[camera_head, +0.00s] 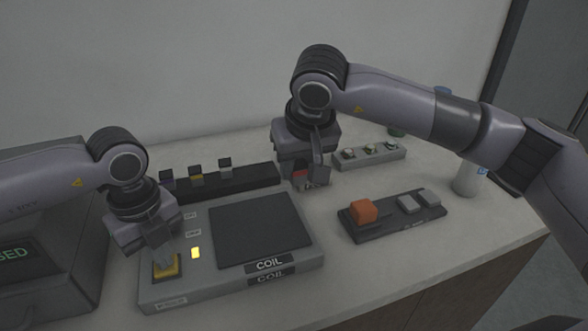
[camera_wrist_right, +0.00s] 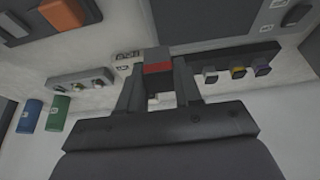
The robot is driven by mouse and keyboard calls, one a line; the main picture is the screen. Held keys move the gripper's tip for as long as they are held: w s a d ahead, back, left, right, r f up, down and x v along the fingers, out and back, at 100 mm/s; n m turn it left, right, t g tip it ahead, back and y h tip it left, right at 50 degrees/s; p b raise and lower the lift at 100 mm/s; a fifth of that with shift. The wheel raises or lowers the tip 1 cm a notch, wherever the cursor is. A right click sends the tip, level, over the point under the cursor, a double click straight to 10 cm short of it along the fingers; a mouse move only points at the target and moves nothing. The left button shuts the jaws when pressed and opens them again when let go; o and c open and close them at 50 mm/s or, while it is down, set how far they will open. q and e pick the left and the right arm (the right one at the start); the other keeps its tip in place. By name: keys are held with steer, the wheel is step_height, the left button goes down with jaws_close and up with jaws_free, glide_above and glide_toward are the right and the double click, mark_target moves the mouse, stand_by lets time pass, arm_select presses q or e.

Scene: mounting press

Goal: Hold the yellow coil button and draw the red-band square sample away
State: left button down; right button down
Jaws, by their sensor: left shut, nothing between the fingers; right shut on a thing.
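The yellow coil button (camera_head: 166,267) sits at the front left of the coil unit (camera_head: 225,279). My left gripper (camera_head: 164,256) points down at the button, shut and empty, its tips seemingly touching it. A small yellow lamp (camera_head: 195,253) beside the button is lit. The red-band square sample (camera_head: 298,174) is between the fingers of my right gripper (camera_head: 312,176), beyond the back right corner of the coil unit. In the right wrist view the sample (camera_wrist_right: 158,67) shows its red band between both fingers of the right gripper (camera_wrist_right: 158,85). Whether it touches the table is unclear.
A black rack (camera_head: 245,180) with several small samples stands behind the coil unit. A grey rail (camera_head: 372,156) with knobs is at the back right. A dark tray (camera_head: 395,226) with an orange block (camera_head: 363,211) lies at right. A grey machine (camera_head: 45,280) stands at left.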

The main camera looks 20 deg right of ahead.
steer(key=shift+d+r, duration=0.4)
steer(key=shift+r, duration=0.4)
steer(key=d+r, duration=0.3)
steer(key=r, duration=0.6)
stand_by(0.9)
arm_select(q)
steer(key=shift+r, duration=0.4)
arm_select(e)
steer(key=shift+r, duration=0.15)
arm_select(q)
steer(key=shift+r+p, duration=0.3)
steer(key=shift+r, duration=0.05)
arm_select(e)
steer(key=shift+r, duration=0.15)
arm_select(q)
steer(key=shift+r+p, duration=0.3)
steer(key=shift+r, duration=0.45)
arm_select(e)
steer(key=shift+r, duration=0.25)
